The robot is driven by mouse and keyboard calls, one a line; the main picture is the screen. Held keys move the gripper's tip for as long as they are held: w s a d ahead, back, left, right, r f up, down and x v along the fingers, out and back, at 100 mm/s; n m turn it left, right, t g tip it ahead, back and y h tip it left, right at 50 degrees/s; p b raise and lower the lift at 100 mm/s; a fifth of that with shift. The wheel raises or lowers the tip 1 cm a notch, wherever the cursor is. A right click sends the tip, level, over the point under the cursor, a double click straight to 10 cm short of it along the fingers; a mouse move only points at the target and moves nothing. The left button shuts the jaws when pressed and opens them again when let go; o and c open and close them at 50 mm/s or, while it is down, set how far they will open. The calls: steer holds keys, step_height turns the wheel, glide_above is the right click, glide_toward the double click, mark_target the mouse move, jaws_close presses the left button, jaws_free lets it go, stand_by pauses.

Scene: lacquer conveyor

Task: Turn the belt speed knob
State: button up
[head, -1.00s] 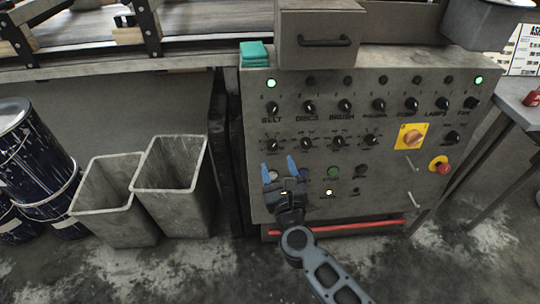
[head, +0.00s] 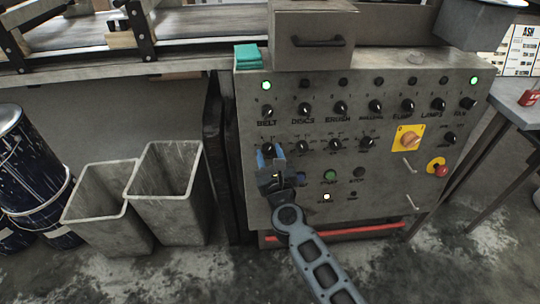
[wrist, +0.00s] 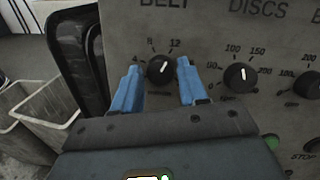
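The belt speed knob (wrist: 160,70) is a round black dial with a white pointer mark, under the BELT label on the grey control panel (head: 300,215). In the wrist view its scale reads 4, 8 and 12, with the pointer tipped a little right of upright. My gripper (wrist: 157,80) is open, with one blue finger on each side of the knob and a visible gap on both sides. In the head view my gripper (head: 271,155) is in front of the lower-left knob and partly hides it.
The discs speed knob (wrist: 241,76) is close to the right finger. A yellow rotary switch (head: 408,138) and a red emergency button (head: 441,170) are on the panel's right. Two grey bins (head: 165,195) stand at left. A drawer box (head: 313,40) sits on top.

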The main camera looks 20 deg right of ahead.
steer(key=c, duration=0.7)
steer(key=n+p, duration=0.2)
steer(key=n+y+p, duration=0.1)
steer(key=n, duration=0.1)
steer(key=shift+r, duration=0.25)
steer(key=n+g+p, duration=0.1)
steer(key=n+p, duration=0.3)
steer(key=shift+n+y, duration=0.4)
steer(key=n+g+p, duration=0.1)
steer(key=n+p, duration=0.5)
steer(key=p, duration=0.1)
steer(key=shift+r, duration=0.2)
steer(key=n+g+p, duration=0.1)
steer(key=n+p, duration=0.3)
steer(key=shift+a+f, duration=0.1)
steer(key=shift+f+n+p, duration=0.1)
steer(key=shift+n+p, duration=0.45)
steer(key=shift+n, duration=0.05)
steer(key=shift+f, duration=0.1)
